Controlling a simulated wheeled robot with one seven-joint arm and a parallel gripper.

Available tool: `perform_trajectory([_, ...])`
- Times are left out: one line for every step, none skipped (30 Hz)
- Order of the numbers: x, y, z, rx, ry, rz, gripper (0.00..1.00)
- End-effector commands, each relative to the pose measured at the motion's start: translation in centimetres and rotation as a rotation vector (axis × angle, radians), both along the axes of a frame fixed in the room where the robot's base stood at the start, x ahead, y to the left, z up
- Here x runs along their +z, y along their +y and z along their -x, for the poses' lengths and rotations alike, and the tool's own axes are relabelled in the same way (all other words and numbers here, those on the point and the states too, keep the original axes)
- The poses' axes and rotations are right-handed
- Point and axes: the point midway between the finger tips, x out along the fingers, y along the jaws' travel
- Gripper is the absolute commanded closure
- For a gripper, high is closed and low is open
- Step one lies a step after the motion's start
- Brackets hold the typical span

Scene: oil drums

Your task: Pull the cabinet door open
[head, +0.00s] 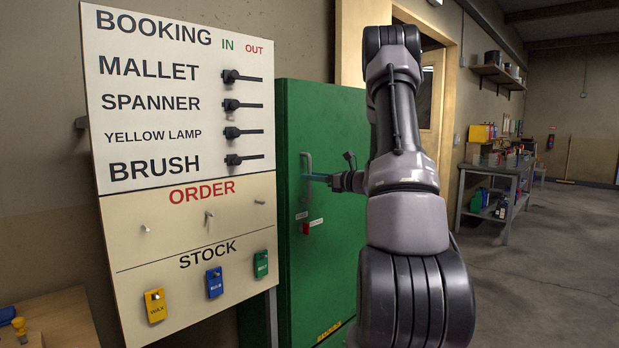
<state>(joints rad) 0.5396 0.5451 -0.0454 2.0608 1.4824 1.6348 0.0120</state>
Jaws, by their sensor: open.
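The green cabinet (338,250) stands in the middle of the head view, beside the board. Its door looks shut. My arm hides the cabinet's right part. A red tag and a white label (316,222) are below the handle.
A white booking board (190,190) with pegs and hanging yellow, blue and green tags stands close on the left. A wooden table (50,322) is at lower left. A workbench (493,185) with items is at the back right. The floor on the right is clear.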

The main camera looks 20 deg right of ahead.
Motion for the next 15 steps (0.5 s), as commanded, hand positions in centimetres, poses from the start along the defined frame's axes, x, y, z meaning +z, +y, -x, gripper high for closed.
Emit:
perform_trajectory([0.0, 0.28, -0.45, 0.001, -0.001, 0.001, 0.53])
perform_trajectory([0.01, 0.41, -0.65, 0.001, -0.001, 0.001, 0.53])
perform_trajectory([0.02, 0.56, -0.87, 0.001, -0.001, 0.001, 0.53])
perform_trajectory([0.02, 0.63, -0.98, 0.001, -0.001, 0.001, 0.53])
perform_trajectory([0.02, 0.68, -1.07, 0.001, -0.001, 0.001, 0.53])
perform_trajectory([0.02, 0.73, -1.14, 0.001, -0.001, 0.001, 0.53])
perform_trajectory([0.01, 0.73, -1.17, 0.0, -0.001, 0.001, 0.53])
perform_trajectory([0.01, 0.74, -1.19, 0.0, 0.0, 0.0, 0.53])
perform_trajectory([0.01, 0.73, -1.19, 0.0, 0.0, 0.0, 0.53])
perform_trajectory([0.01, 0.73, -1.18, 0.0, 0.0, 0.0, 0.53])
perform_trajectory([0.01, 0.72, -1.17, 0.0, 0.0, 0.0, 0.53])
perform_trajectory([0.01, 0.72, -1.17, 0.0, 0.0, 0.0, 0.53])
perform_trajectory([0.01, 0.72, -1.17, 0.0, 0.0, 0.0, 0.53])
perform_trajectory([0.0, 0.72, -1.17, 0.0, 0.0, 0.0, 0.6])
perform_trajectory([0.01, 0.71, -1.16, 0.0, 0.0, 0.0, 0.76])
